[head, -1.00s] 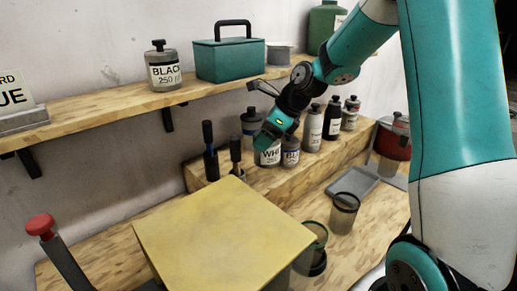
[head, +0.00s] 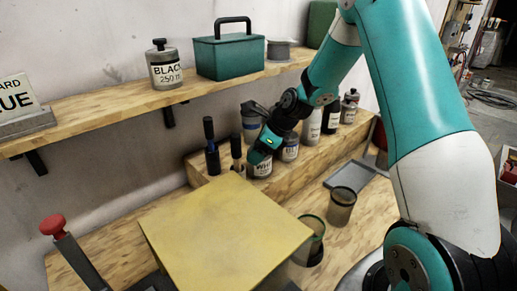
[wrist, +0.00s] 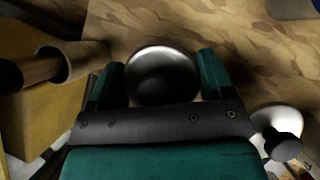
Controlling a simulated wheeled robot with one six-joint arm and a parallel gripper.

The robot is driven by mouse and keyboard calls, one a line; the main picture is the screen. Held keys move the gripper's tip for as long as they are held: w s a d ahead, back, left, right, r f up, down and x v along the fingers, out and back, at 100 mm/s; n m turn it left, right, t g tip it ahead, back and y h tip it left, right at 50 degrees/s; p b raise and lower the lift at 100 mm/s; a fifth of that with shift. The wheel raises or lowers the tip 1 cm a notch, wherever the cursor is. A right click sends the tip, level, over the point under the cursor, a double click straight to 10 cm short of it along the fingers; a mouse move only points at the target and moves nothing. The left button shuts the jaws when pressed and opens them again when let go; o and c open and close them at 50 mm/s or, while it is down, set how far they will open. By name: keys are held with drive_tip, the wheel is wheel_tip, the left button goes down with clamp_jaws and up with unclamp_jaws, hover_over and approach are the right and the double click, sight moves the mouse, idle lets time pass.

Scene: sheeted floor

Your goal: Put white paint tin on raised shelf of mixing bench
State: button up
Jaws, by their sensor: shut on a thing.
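The white paint tin (head: 262,171), a small tin with a label starting "WH", is at the raised shelf (head: 322,152) of the wooden mixing bench. My gripper (head: 259,154) is shut on it from above. In the wrist view the tin's round metal lid (wrist: 162,74) sits between the two teal fingers of my gripper (wrist: 160,82). The tin looks upright. I cannot tell whether its base touches the shelf. A tin labelled "BL" (head: 290,150) stands close to its right, partly hidden behind my arm.
Two dark-handled items (head: 211,150) stand left of the tin. Several bottles (head: 331,117) stand to the right. A yellow panel (head: 226,232) fills the front. A cup (head: 341,207) stands on the lower bench.

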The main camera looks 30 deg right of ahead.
drive_tip(key=shift+f, duration=0.15)
drive_tip(key=o, duration=1.5)
drive_tip(key=shift+c, duration=0.2)
drive_tip(key=b+v, duration=0.2)
drive_tip(key=v, duration=1)
drive_tip(key=s+a+r+n+g, duration=0.1)
drive_tip(key=s+a+r+n, duration=0.1)
drive_tip(key=s+a+n, duration=0.35)
drive_tip(key=s+a+r+n+g, duration=0.1)
drive_tip(key=s+a+r+n, duration=0.15)
drive_tip(key=a+n, duration=0.65)
drive_tip(key=s+a+n+g, duration=0.1)
drive_tip(key=s+a+n, duration=0.2)
drive_tip(key=s+n, duration=0.3)
drive_tip(key=s+a+n, duration=0.3)
drive_tip(key=s+n, duration=0.2)
drive_tip(key=n, duration=0.1)
drive_tip(key=s+a+n+g, duration=0.1)
drive_tip(key=s+a+n, duration=0.2)
drive_tip(key=s+n, duration=0.3)
drive_tip(key=shift+s+f+n+g, duration=0.3)
drive_tip(key=shift+f+n, duration=0.05)
drive_tip(key=shift+n, duration=0.1)
drive_tip(key=shift+s+n, duration=0.25)
drive_tip(key=shift+n, duration=0.15)
